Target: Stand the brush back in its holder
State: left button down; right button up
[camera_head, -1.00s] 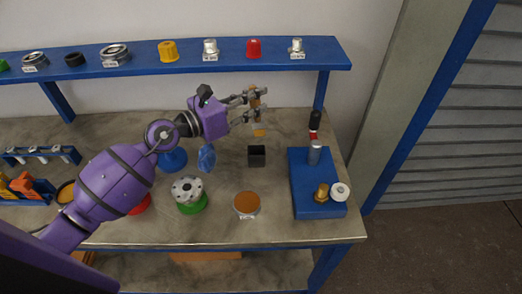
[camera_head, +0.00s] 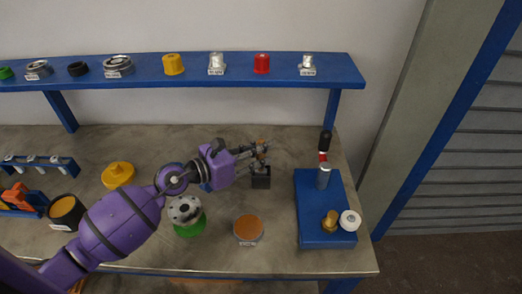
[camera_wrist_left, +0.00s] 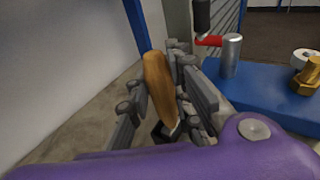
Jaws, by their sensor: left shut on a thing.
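The brush has a wooden handle (camera_wrist_left: 160,88), upright with a slight tilt in the left wrist view. My left gripper (camera_head: 259,154) is shut on this handle. The holder is a small black square cup (camera_head: 261,181) on the bench, directly below the gripper in the head view. A dark part of the holder (camera_wrist_left: 162,133) shows at the handle's lower end in the left wrist view. The bristle end is hidden, and I cannot tell how deep it sits in the holder. My right gripper is in neither view.
A blue base (camera_head: 318,210) with a metal post and brass fitting stands right of the holder. An orange-brown disc (camera_head: 248,228) lies in front. A flanged vessel (camera_head: 186,210) stands front left. A blue shelf (camera_head: 200,76) runs along the wall behind.

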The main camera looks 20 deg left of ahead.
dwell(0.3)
pick_arm(q)
jog(key=shift+f, duration=0.2)
jog(key=c, duration=1.6)
grip_release()
jog(key=shift+o, duration=0.2)
